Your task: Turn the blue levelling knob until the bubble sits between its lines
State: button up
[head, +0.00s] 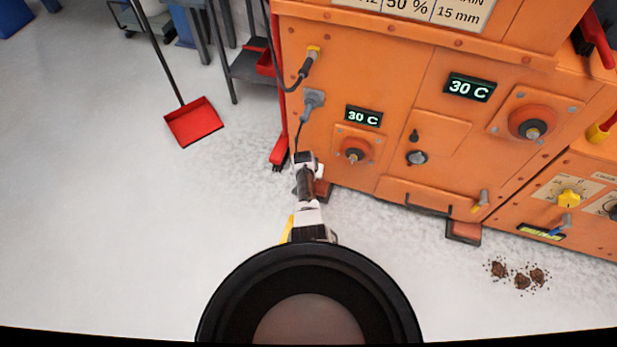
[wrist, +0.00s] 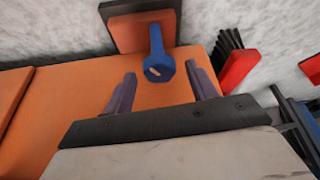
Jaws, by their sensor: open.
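The blue knob (wrist: 160,66) stands out from the orange machine wall beside a foot block (wrist: 142,28) in the wrist view. My gripper (wrist: 163,79) is open, with one finger on each side of the knob's near end. I cannot tell whether either finger touches it. In the head view my gripper (head: 305,162) is at the machine's lower left corner, and I cannot make out the knob there. A yellow-green level vial (head: 540,233) is on the lower right of the machine. Its bubble and lines are too small to read.
The orange machine (head: 400,150) has a lower handle (head: 428,207) and protruding round fittings. A red brush (wrist: 240,68) is close to the right of my gripper. A red dustpan (head: 194,122) stands at left. Brown clumps (head: 522,281) lie at right.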

jog(key=shift+f, duration=0.15)
jog(key=shift+c, duration=0.3)
jog(key=c, duration=0.9)
jog(key=shift+w+m+b, duration=0.1)
jog(key=shift+m+b, duration=0.2)
jog(key=shift+b, duration=0.05)
jog(key=m+h+b, duration=0.1)
jog(key=m+b, duration=0.1)
jog(key=m+g+h+b, duration=0.1)
jog(key=m+b, duration=0.1)
jog(key=m, duration=0.1)
jog(key=shift+a+f, duration=0.15)
jog(key=shift+f, duration=0.05)
jog(key=shift+w+r+m+g+h+b, duration=0.1)
jog(key=shift+m+g+h+b, duration=0.2)
jog(key=shift+m+b, duration=0.55)
jog(key=shift+r+m+g+h+b, duration=0.1)
jog(key=shift+m+g+h+b, duration=0.2)
jog(key=shift+m+b, duration=0.55)
jog(key=shift+m, duration=0.4)
